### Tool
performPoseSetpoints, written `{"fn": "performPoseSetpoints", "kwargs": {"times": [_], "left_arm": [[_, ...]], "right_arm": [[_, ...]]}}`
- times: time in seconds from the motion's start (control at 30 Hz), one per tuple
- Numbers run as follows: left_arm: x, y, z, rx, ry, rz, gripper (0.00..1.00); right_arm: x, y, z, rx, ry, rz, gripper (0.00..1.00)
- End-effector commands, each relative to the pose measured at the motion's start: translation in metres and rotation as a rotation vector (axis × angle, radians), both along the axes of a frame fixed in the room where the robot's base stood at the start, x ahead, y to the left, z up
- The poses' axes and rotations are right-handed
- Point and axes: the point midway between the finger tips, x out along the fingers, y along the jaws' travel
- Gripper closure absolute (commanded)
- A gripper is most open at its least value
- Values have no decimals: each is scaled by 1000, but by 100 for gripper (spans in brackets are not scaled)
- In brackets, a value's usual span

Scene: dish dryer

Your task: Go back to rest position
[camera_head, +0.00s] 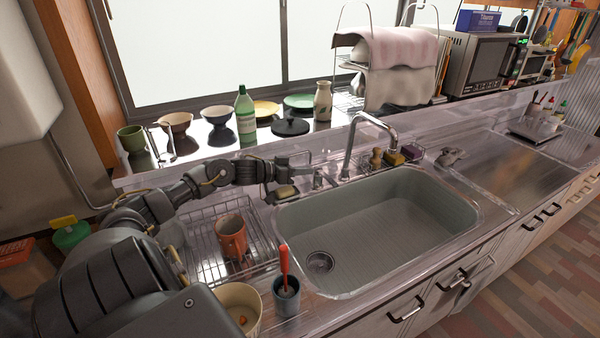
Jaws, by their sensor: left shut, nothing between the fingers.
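My left arm comes in from the left and reaches over the dish rack (205,258) toward the back of the sink (385,225). My left gripper (308,168) is shut and empty. In the picture it lies just left of the faucet (349,150), above the sink's back left corner; I cannot tell whether it touches anything there. A yellowish sponge-like item (286,191) shows just below the gripper. A reddish-brown mug (232,236) stands in the dish rack below my forearm. My right gripper is not in view.
A green bottle (245,116), bowls, plates and a pale bottle (322,101) line the windowsill behind my arm. A beige bowl (240,302) and a grey cup (286,300) with a red-handled utensil stand at the front. The sink basin looks empty. A microwave (482,68) stands at the back right.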

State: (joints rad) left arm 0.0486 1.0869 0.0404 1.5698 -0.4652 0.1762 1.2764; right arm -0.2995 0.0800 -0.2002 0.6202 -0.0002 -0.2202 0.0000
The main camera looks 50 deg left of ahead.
Motion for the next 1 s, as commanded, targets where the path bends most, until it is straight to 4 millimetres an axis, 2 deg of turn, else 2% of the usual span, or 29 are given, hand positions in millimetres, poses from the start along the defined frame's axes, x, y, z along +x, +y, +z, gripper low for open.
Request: {"fn": "performPoseSetpoints", "kwargs": {"times": [0.2,0.67,0.87,1.0], "left_arm": [[-12,4,4,1,0,1,100],[-13,4,4,0,-1,1,100],[-1,1,2,-2,-3,2,100],[16,-5,-1,-2,-4,0,100]], "right_arm": [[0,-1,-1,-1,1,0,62],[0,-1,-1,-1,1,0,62],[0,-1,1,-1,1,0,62],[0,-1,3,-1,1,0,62]]}}
